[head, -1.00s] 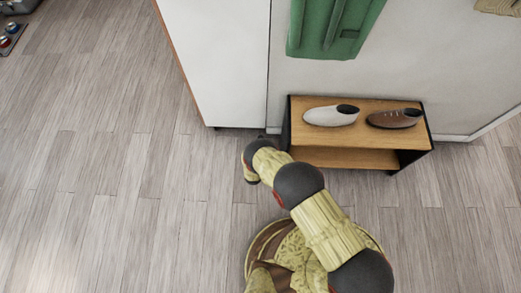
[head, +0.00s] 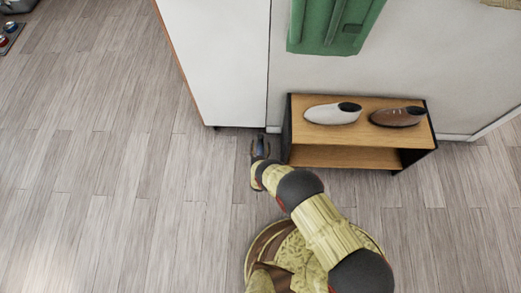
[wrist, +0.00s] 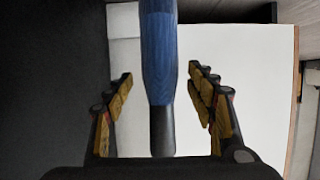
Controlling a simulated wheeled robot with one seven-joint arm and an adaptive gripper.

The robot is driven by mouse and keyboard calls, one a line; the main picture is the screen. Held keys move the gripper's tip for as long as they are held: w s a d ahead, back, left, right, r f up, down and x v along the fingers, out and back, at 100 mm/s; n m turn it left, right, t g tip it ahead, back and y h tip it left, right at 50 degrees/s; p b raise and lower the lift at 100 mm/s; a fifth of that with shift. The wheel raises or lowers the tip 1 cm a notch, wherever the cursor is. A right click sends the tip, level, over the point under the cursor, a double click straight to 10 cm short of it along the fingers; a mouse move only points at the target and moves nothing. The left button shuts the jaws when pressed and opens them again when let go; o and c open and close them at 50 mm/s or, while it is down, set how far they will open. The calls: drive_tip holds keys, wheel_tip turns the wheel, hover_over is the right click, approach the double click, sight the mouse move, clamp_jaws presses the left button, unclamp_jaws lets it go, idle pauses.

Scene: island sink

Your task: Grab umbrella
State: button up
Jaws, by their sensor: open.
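The umbrella (wrist: 159,55) is a blue, rolled-up shape with a black end, standing out lengthwise in the middle of the wrist view. My gripper (wrist: 160,76) is open, with one finger on each side of the umbrella and a visible gap on both sides. In the head view my gripper (head: 259,149) is by the left end of the shoe bench, near the wall. A small bluish bit of the umbrella (head: 260,146) shows between the fingers there; the rest is hidden or too small to make out.
The wooden shoe bench (head: 345,157) stands close to the right of my gripper, bearing a whitish shoe (head: 332,114) and a brown shoe (head: 398,117). A white cabinet (head: 222,60) is behind left. A green garment (head: 335,25) hangs above. The floor (head: 110,180) at left is clear.

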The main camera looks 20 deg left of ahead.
drive_tip(key=shift+x, duration=0.95)
drive_tip(key=shift+c, duration=0.5)
clamp_jaws()
